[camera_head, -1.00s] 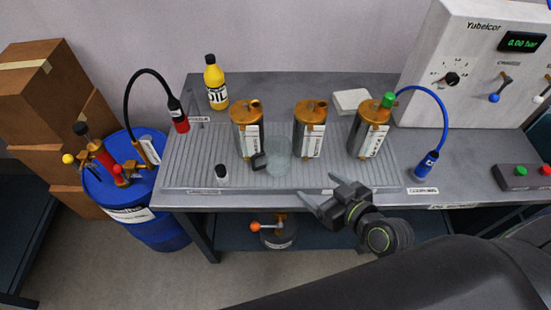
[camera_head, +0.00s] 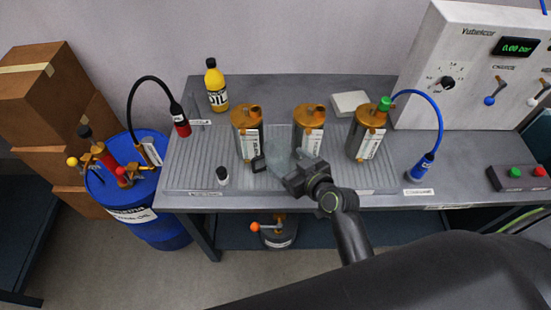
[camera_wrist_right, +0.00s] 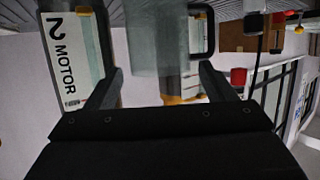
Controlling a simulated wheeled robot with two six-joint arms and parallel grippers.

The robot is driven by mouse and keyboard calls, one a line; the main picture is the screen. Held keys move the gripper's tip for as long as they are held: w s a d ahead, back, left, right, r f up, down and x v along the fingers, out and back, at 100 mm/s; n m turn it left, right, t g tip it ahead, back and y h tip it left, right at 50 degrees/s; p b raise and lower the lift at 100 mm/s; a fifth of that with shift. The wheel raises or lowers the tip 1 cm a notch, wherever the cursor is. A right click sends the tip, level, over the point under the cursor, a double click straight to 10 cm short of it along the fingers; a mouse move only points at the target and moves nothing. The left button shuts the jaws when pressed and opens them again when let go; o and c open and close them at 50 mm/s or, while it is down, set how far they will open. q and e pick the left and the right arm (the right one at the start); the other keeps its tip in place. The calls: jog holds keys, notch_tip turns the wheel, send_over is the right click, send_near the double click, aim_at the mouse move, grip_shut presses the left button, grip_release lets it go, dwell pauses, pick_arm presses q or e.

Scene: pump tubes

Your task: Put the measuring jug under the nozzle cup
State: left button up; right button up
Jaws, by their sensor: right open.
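The clear measuring jug (camera_head: 276,148) with a dark handle (camera_head: 259,164) stands on the ribbed tray in front of the metal cylinders. My right gripper (camera_head: 288,169) is open at the jug's front right side, partly covering it. In the right wrist view the jug (camera_wrist_right: 153,35) shows between the two spread fingers, its handle (camera_wrist_right: 209,38) to the right; contact cannot be told. A red cup (camera_head: 182,126) at the end of the black hose, likely the nozzle cup, hangs at the tray's left end. My left gripper is not in view.
Several cylinders, including the middle one (camera_head: 309,125), stand behind the jug. A yellow oil bottle (camera_head: 216,88) stands behind. A blue drum (camera_head: 154,220) is left of the table.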

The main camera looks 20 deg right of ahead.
jog(key=shift+f+p+x, duration=0.15)
jog(key=shift+p+x, duration=0.2)
jog(key=shift+x, duration=1)
jog(key=shift+f+p+x, duration=0.1)
jog(key=shift+p+x, duration=0.25)
jog(key=shift+x, duration=1)
jog(key=shift+s+d, duration=0.1)
jog(key=shift+d, duration=0.05)
jog(key=shift+c, duration=0.4)
jog(key=c, duration=0.6)
jog(key=shift+o, duration=0.2)
jog(key=shift+r, duration=0.15)
